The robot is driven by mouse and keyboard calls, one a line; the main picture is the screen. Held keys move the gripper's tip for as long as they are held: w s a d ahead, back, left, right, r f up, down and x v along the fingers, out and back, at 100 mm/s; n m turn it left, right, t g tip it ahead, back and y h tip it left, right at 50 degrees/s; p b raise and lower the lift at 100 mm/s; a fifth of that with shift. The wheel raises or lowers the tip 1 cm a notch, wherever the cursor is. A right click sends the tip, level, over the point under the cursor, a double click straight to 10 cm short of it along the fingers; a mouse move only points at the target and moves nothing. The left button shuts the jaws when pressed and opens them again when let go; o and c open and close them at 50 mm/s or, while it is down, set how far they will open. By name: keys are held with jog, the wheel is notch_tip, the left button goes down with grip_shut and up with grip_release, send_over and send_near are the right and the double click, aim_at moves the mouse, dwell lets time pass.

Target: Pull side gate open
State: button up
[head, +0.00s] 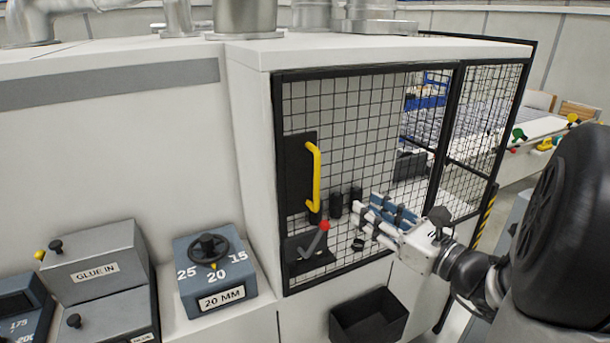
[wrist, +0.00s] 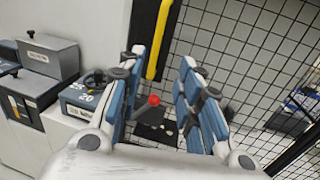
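The side gate (head: 375,120) is a black-framed wire mesh panel on the white machine, and it looks closed. Its yellow handle (head: 315,178) stands upright on a black plate (head: 298,165) at the gate's left side. In the wrist view the yellow handle (wrist: 158,42) shows beyond the fingertips, at the top middle. My gripper (head: 366,212) is in front of the mesh, right of and a little below the handle. In the wrist view my gripper (wrist: 163,68) has its fingers spread apart with nothing between them. The handle appears apart from the fingers.
A red-knobbed lever (head: 324,226) sits below the handle; its red knob shows in the wrist view (wrist: 153,100). A black bin (head: 368,318) is mounted below the gate. A 20 MM dial box (head: 213,270) and a GLUE IN box (head: 97,262) stand at the left.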

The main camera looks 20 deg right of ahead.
aim_at(319, 181)
jog(key=x, duration=1.7)
jog(key=shift+s+a+f, duration=0.1)
jog(key=shift+a, duration=0.05)
grip_shut()
